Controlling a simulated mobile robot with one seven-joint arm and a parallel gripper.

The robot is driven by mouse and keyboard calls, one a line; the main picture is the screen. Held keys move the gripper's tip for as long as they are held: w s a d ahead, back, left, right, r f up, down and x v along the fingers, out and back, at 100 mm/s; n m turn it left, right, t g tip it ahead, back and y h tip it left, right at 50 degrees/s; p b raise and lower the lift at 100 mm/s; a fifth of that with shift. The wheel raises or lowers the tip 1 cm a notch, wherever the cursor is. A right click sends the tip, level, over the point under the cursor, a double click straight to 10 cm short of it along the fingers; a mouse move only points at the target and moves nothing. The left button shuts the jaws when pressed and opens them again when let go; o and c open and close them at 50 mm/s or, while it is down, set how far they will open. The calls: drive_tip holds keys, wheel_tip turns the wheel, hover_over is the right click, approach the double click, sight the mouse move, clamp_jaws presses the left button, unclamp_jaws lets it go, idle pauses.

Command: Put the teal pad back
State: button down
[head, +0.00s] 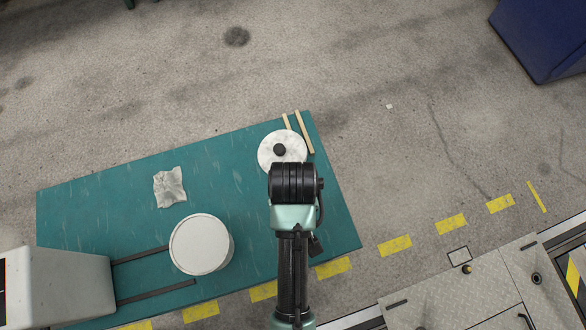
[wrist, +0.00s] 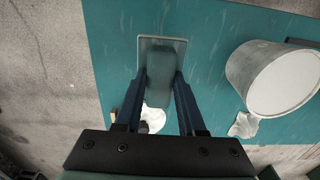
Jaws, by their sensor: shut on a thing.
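My gripper (wrist: 163,78) is shut on the teal pad (wrist: 166,62), a dull grey-teal block between its two dark fingers in the wrist view. Just beyond and partly behind the pad is a pale grey rectangular holder or plate (wrist: 145,43) on the teal surface. The pad overlaps it in the picture; I cannot tell whether they touch. In the head view my arm's dark wrist (head: 293,183) covers the fingers, the pad and the holder.
The teal top (head: 100,222) carries a white lidded disc (head: 270,143) with a black knob, two wooden strips (head: 304,132), a crumpled cloth (head: 170,187) and a white round tub (head: 200,245). A grey box (head: 65,285) stands at left. The top's far left is clear.

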drive_tip(key=shift+s+f, duration=0.1)
drive_tip(key=shift+s, duration=0.1)
wheel_tip(320, 180, down, 8)
drive_tip(key=shift+f+p, duration=0.15)
drive_tip(key=shift+p, duration=0.15)
drive_tip(key=shift+f+p, duration=0.45)
drive_tip(key=shift+f, duration=0.1)
drive_tip(key=c, duration=0.5)
unclamp_jaws()
drive_tip(key=shift+w, duration=0.1)
